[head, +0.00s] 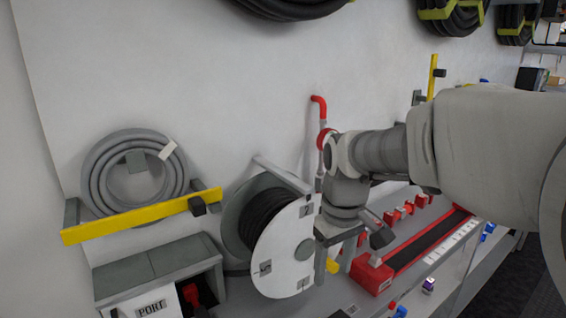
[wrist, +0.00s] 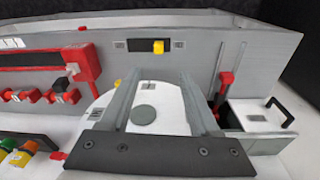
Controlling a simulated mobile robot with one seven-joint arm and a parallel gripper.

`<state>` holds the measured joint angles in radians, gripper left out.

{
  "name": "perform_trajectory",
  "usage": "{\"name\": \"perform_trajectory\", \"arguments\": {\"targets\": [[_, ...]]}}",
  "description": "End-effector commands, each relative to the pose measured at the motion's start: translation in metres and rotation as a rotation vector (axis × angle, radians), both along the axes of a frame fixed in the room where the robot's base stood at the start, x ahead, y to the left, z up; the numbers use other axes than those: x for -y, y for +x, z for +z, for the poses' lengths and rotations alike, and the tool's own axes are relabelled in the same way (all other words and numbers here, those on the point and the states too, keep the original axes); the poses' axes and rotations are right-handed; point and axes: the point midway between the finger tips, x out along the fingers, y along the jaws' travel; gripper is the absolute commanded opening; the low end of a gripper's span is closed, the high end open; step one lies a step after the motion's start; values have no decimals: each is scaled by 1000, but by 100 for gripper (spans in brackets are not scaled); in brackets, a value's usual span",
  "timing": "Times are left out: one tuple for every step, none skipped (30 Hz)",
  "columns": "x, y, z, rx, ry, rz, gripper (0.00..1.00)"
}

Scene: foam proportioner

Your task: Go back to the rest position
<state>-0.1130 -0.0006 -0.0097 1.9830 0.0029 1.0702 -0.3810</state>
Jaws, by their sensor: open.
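My gripper (head: 335,262) hangs at the end of my bent arm, pointing down, just right of the hose reel in the head view. In the wrist view my gripper (wrist: 158,78) has its two grey fingers spread apart with nothing held between them. The reel's white numbered disc (head: 284,252) faces the front in the head view. In the wrist view the disc (wrist: 145,113) lies behind and between the fingers. I cannot tell how far the fingertips are from it. The lower finger ends are partly hard to make out in the head view.
A yellow bar (head: 150,217) with a coiled grey hose (head: 125,170) is at left, above a grey port box (head: 155,272). A red-framed black strip (head: 425,243) lies right of the gripper. Open floor (head: 515,285) shows at lower right.

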Motion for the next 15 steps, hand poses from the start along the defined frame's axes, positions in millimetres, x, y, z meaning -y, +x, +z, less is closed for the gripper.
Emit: {"name": "perform_trajectory", "arguments": {"targets": [[4,-12,14,33,6,-33,62],[7,-19,19,50,10,-53,62],[10,-28,26,73,15,-80,62],[12,-34,30,89,19,-102,62],[14,-41,35,107,23,-121,62],[16,-50,40,128,29,-149,62],[18,-57,43,145,34,-167,62],[20,-63,46,162,39,-188,62],[23,-72,50,184,46,-215,62],[24,-79,52,199,51,-235,62],[26,-86,55,215,57,-256,62],[28,-94,58,239,64,-280,62],[29,-101,59,256,70,-301,62],[31,-107,60,270,76,-319,62],[33,-115,61,290,83,-344,62]]}}
